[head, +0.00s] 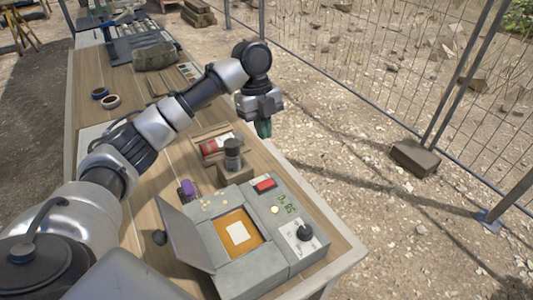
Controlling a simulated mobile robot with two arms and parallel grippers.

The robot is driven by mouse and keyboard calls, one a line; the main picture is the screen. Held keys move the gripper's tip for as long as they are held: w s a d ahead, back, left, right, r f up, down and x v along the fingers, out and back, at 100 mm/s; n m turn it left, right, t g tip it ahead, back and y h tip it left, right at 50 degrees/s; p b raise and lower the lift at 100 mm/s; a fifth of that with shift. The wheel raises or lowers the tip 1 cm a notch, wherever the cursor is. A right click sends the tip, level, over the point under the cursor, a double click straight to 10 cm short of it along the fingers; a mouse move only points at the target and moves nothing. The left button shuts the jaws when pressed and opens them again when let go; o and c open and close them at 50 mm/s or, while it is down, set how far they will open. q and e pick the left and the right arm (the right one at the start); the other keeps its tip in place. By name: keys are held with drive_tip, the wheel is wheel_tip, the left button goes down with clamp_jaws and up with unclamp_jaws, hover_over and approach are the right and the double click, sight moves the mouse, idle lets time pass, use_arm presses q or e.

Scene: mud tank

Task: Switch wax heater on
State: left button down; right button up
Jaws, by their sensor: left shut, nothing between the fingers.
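The wax heater (268,262) is a grey box at the near end of the wooden table. Its lid (184,235) stands open to the left, and a pale block (238,233) sits in the orange wax well. On its right part are a red rocker switch (264,185), a green display reading and a black knob (304,232) on a white plate. My left gripper (264,130) is shut and empty, pointing down beyond the heater near the table's right edge, apart from the switch. My right gripper is not in view.
Behind the heater stand a dark-topped jar (232,155) on a wooden block, a red cylinder (211,146) and a purple-capped item (187,189). A wire fence (400,70) runs along the right, past open gravel.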

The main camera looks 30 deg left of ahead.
sight(270, 183)
use_arm(q)
drive_tip(key=x, duration=0.4)
drive_tip(key=p+x, duration=0.1)
drive_tip(key=x, duration=0.3)
drive_tip(key=p+x, duration=0.1)
drive_tip(key=x, duration=0.3)
drive_tip(key=shift+w+a+f, duration=0.15)
drive_tip(key=shift+a, duration=0.25)
drive_tip(key=shift+f, duration=0.55)
drive_tip(key=shift+f, duration=0.25)
